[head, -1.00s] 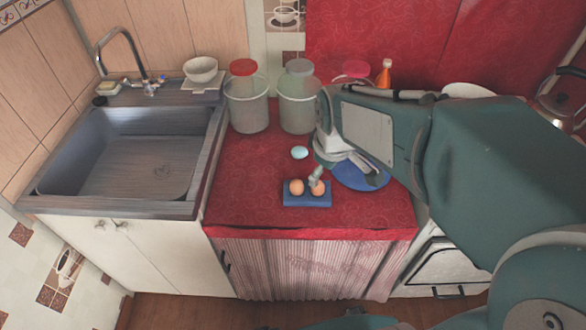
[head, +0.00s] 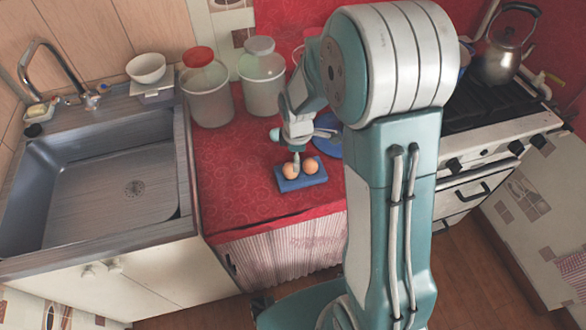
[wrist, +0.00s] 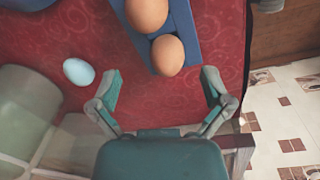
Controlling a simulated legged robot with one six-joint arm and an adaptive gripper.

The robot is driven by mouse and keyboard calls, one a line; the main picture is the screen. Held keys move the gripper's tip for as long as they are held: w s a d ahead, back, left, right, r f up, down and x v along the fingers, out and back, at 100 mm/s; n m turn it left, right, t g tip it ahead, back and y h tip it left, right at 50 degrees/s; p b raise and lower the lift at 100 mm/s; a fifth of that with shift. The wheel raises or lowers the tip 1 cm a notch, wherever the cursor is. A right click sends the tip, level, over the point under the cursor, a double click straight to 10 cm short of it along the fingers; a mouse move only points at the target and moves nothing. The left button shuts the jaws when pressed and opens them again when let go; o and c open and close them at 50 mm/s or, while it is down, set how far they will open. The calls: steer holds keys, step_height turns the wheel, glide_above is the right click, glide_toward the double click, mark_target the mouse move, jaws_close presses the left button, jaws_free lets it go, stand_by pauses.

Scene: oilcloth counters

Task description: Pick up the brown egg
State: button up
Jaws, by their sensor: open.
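Two brown eggs sit in a blue holder (head: 302,184) on the red counter. In the head view, the left brown egg (head: 290,171) is partly covered by a finger, and the right brown egg (head: 311,165) is beside it. In the wrist view, the nearer brown egg (wrist: 168,55) lies just beyond the fingertips, roughly centred between them. The other brown egg (wrist: 146,14) is farther, cut by the top edge. My gripper (wrist: 162,88) is open and empty; it also shows above the holder in the head view (head: 286,146). Its height above the egg is unclear.
A pale blue egg (wrist: 78,72) lies left of my gripper in the wrist view. Behind are two clear jars (head: 208,94) (head: 262,84). A blue plate (head: 328,148) is partly hidden by my arm. The sink (head: 100,190) is left, the stove (head: 495,120) right.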

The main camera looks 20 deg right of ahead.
mark_target(290, 165)
steer(key=shift+a+f, duration=0.3)
steer(key=shift+f, duration=0.05)
steer(key=f, duration=0.2)
steer(key=a+f, duration=0.1)
steer(key=f, duration=0.1)
steer(key=shift+a+f, duration=0.2)
steer(key=shift+f, duration=0.05)
steer(key=shift+w+d+f, duration=0.1)
steer(key=shift+d+f, duration=0.15)
steer(key=shift+d, duration=0.25)
steer(key=shift+a, duration=0.35)
steer(key=c, duration=0.8)
